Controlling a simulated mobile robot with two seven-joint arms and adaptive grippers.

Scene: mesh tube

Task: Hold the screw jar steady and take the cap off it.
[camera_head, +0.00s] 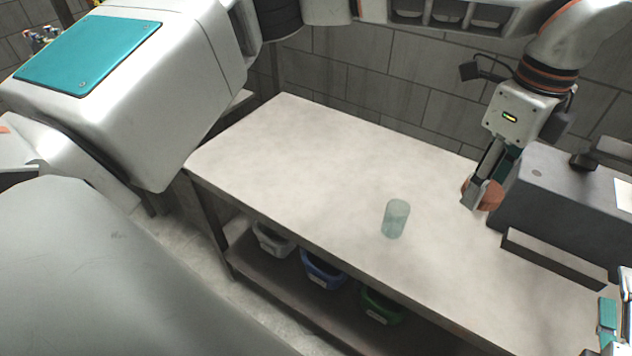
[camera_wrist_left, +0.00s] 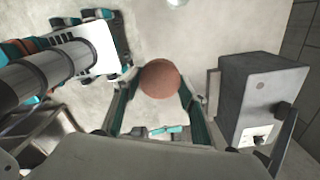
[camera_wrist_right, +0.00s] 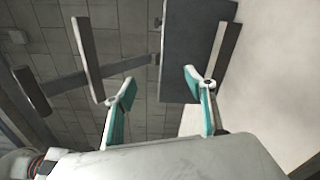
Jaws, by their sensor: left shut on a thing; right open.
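The screw jar (camera_head: 396,219), a pale green see-through cylinder, stands upright and uncapped on the table, apart from both grippers. Its edge shows at the top of the left wrist view (camera_wrist_left: 177,2). My left gripper (camera_head: 484,194) is to the right of the jar, shut on the round brown cap (camera_head: 489,196). The cap also shows between its fingers in the left wrist view (camera_wrist_left: 159,79). My right gripper (camera_head: 610,325) is at the lower right edge of the head view, partly cut off. Its fingers are open and empty in the right wrist view (camera_wrist_right: 156,85).
A dark grey box-shaped machine (camera_head: 560,190) stands at the right of the table (camera_head: 300,150), close to my left gripper. Several coloured bins, one blue (camera_head: 322,270), sit on the shelf below. The table left of the jar is clear.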

